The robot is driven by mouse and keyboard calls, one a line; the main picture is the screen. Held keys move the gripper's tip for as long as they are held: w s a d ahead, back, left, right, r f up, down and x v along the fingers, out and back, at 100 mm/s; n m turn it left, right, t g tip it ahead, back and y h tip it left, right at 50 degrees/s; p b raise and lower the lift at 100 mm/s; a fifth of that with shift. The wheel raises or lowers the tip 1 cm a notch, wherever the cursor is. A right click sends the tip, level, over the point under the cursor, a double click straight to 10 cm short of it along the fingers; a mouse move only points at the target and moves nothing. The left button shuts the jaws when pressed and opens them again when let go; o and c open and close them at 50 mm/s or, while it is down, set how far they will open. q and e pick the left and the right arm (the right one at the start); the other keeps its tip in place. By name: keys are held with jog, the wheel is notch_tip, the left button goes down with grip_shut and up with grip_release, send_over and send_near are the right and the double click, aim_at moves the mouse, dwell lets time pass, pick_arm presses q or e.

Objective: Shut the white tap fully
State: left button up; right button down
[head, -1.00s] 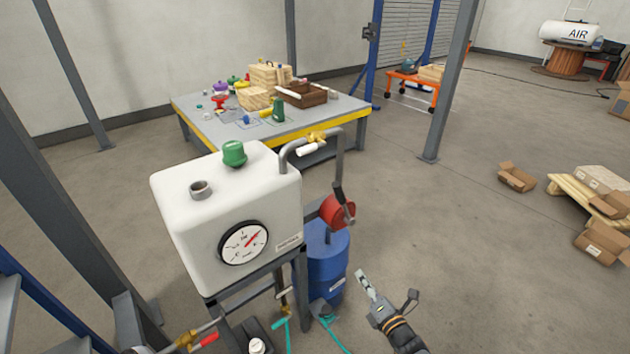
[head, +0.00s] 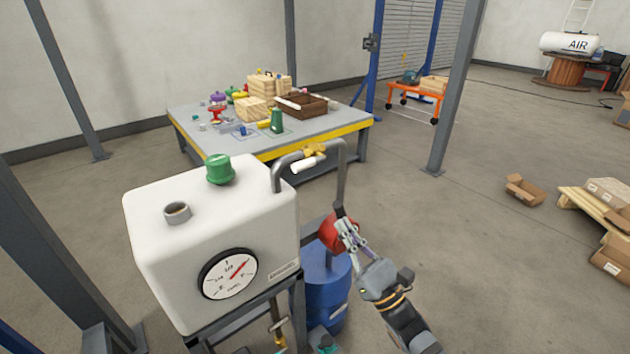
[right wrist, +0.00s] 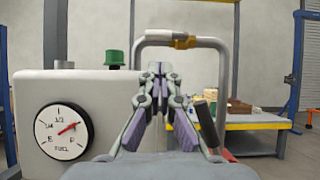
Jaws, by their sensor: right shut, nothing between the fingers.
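The white tap (head: 309,165) has a white lever handle on a brass valve body (head: 314,151). It sits on the grey pipe (head: 343,180) that arches up beside the white tank (head: 210,240). The lever slants down to the left in the head view. My right gripper (head: 347,222) is shut and empty, below and right of the tap, in front of a red round part (head: 336,232). My left gripper is not in view.
The tank carries a green cap (head: 219,169), an open filler neck (head: 177,212) and a fuel gauge (head: 229,273). A blue drum (head: 324,285) stands beside it. A work table (head: 270,140) with several objects is behind.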

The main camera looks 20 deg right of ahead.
jog(key=p, duration=0.1)
send_near(308, 167)
jog(key=p+x, duration=0.3)
jog(key=x, duration=0.2)
jog(key=shift+w+a+r, duration=0.15)
jog(key=shift+w+r, duration=0.1)
jog(key=shift+w, duration=0.05)
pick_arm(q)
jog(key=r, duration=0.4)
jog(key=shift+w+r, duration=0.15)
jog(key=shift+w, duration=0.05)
pick_arm(e)
jog(key=shift+w+a+r, duration=0.1)
jog(key=shift+w+a, duration=0.05)
jog(key=shift+w, duration=0.3)
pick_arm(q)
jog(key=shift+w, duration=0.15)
pick_arm(e)
jog(key=shift+w, duration=0.1)
